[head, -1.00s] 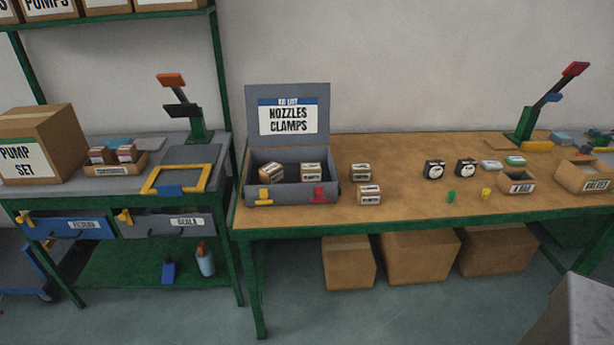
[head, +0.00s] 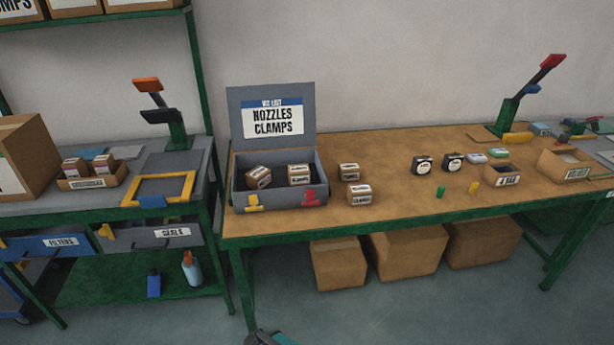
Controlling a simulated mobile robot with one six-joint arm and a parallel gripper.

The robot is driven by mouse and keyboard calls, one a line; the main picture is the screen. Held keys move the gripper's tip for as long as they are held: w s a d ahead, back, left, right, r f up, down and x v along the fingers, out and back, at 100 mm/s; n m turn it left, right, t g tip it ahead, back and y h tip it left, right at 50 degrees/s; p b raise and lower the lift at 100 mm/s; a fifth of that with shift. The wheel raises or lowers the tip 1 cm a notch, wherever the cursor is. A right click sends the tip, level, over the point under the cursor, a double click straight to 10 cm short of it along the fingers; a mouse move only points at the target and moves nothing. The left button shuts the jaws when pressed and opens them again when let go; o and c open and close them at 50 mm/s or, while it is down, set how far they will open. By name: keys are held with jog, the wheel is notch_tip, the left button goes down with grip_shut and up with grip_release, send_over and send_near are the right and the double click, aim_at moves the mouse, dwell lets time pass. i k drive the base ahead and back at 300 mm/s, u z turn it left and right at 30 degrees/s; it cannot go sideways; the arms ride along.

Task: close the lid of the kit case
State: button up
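The kit case (head: 279,200) is a grey box near the left end of the wooden workbench. Its lid (head: 272,90) stands open, upright at the back edge, and its inner face has a label reading "KIT LIST, NOZZLES CLAMPS". Two small labelled boxes sit inside, a left one (head: 258,177) that is tilted and a right one (head: 300,174). The case front has a yellow latch (head: 253,203) and a red latch (head: 311,198).
Two small boxes (head: 349,172) (head: 359,194) stand right of the case on the workbench (head: 400,205). Gauges, caps and open bins lie farther right. A grey side table (head: 190,164) with a yellow frame adjoins on the left. A dark teal piece (head: 275,338), unclear, shows at the bottom edge.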

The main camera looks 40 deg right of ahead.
aim_at(262, 117)
jog(key=z, duration=0.75)
jog(key=k, duration=1)
jog(key=u, duration=0.05)
jog(key=i, duration=0.8)
jog(key=z, duration=0.05)
